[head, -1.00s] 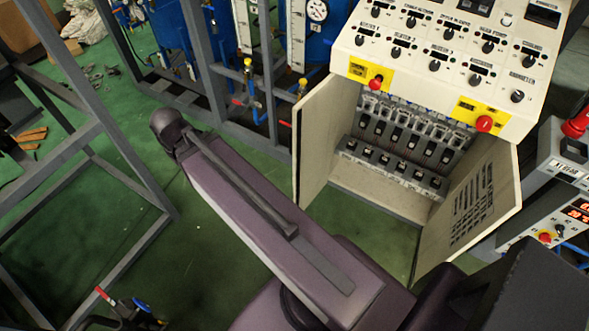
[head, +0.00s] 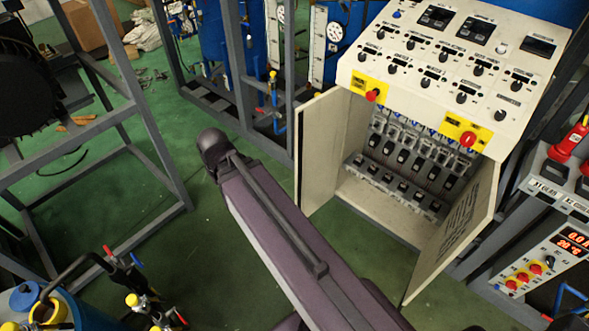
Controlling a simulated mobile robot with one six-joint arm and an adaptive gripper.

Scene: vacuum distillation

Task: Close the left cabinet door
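The cream control cabinet (head: 372,202) stands right of centre under a sloped panel of knobs. Its left door (head: 318,152) is open, swung out toward me on the left side of the opening. Its right door (head: 455,232) is also open, with a slotted vent in it. A purple link of my arm (head: 275,235) reaches up from the bottom, its dark rounded end left of the left door, with green floor seen between them. My gripper cannot be made out in this view.
Several switches (head: 400,172) fill the cabinet. A grey frame (head: 150,220) stands at left, and another with blue vessels (head: 340,45) stands behind. A control box (head: 540,265) is at right. Valves (head: 130,275) sit at lower left. Green floor (head: 205,265) is clear between.

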